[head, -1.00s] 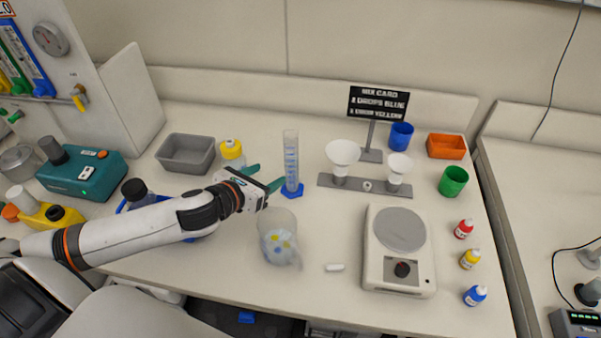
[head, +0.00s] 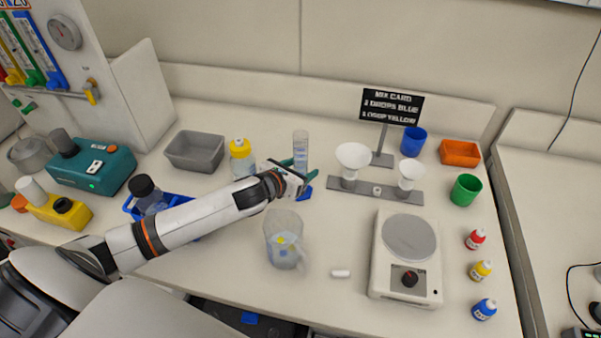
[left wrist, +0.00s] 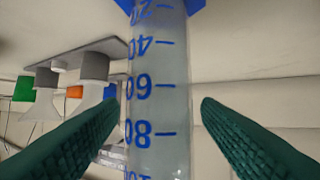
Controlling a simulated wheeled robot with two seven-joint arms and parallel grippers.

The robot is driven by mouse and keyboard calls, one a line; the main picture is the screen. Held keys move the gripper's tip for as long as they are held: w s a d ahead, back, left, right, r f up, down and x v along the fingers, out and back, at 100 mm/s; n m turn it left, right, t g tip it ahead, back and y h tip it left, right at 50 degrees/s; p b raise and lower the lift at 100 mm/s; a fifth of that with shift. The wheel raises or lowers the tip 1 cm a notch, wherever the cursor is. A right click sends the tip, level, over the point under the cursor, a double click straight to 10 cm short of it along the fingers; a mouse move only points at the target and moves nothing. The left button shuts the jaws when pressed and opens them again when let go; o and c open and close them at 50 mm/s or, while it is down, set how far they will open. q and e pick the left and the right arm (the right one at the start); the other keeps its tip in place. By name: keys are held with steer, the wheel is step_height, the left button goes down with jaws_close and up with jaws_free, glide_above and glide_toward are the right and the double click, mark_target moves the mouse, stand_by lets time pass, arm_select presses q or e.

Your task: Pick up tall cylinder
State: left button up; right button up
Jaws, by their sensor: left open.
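The tall graduated cylinder (head: 301,146) is clear with blue markings and stands upright on a blue base (head: 306,181) in the middle of the bench. My left gripper (head: 301,173) is at the cylinder, its green fingers partly hidden by the wrist in the head view. In the left wrist view the cylinder (left wrist: 158,95) fills the middle, upside down, with its scale numbers showing. The green fingers (left wrist: 160,112) are open on either side of it, with gaps visible on both sides. My right gripper is not in view.
A clear beaker (head: 284,240) stands in front of the cylinder. A yellow-capped bottle (head: 241,158) is close on the left. A funnel stand (head: 376,191) with white funnels is just to the right. A scale (head: 408,245) sits farther right.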

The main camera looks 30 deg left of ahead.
arm_select(q)
steer(key=shift+x, duration=1.15)
steer(key=shift+r, duration=0.1)
steer(key=c, duration=1.2)
steer(key=shift+o, duration=0.2)
steer(key=shift+r, duration=0.1)
